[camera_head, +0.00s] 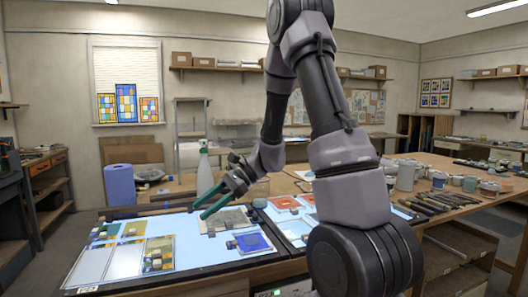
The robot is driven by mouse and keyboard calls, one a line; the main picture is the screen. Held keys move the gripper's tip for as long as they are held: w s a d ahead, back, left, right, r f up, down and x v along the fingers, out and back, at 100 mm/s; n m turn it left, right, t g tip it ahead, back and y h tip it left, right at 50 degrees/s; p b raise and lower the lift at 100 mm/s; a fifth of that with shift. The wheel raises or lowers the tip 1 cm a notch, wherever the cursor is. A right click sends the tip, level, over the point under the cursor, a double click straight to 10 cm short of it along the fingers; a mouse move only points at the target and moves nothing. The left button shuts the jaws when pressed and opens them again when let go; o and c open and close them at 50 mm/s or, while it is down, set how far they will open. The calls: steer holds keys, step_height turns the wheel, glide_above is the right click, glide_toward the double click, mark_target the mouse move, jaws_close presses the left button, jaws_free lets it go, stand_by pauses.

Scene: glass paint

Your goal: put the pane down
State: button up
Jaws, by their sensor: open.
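My gripper (200,211) has teal fingers and is open over the middle of the lit table (205,255), pointing down and left. No pane shows between its fingers. A greyish-green pane (236,217) lies just right of and below the fingertips; I cannot tell whether they touch it. A blue pane (258,241) lies flat in front of it, with small dark pieces at its left edge. Red-orange panes (284,204) lie farther right. I cannot tell which pane the task means.
A pale framed rack (92,266) holding panes and small blocks is at the left of the lit table. A spray bottle (205,172) and blue roll (120,186) stand behind. Tools (440,201) and jars (406,176) crowd the right bench. My arm hides part of the table.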

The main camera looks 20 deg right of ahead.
steer(key=s+d+r+n+t+h, duration=0.4)
steer(key=s+d+r+n+h, duration=0.1)
steer(key=r, duration=0.4)
steer(key=s+d+r+n+t+h, duration=0.4)
steer(key=s+d+r+n, duration=0.1)
steer(key=s+d+r, duration=0.3)
steer(key=shift+s+r+h, duration=0.4)
steer(key=shift+s+r, duration=0.45)
steer(key=shift+s, duration=0.15)
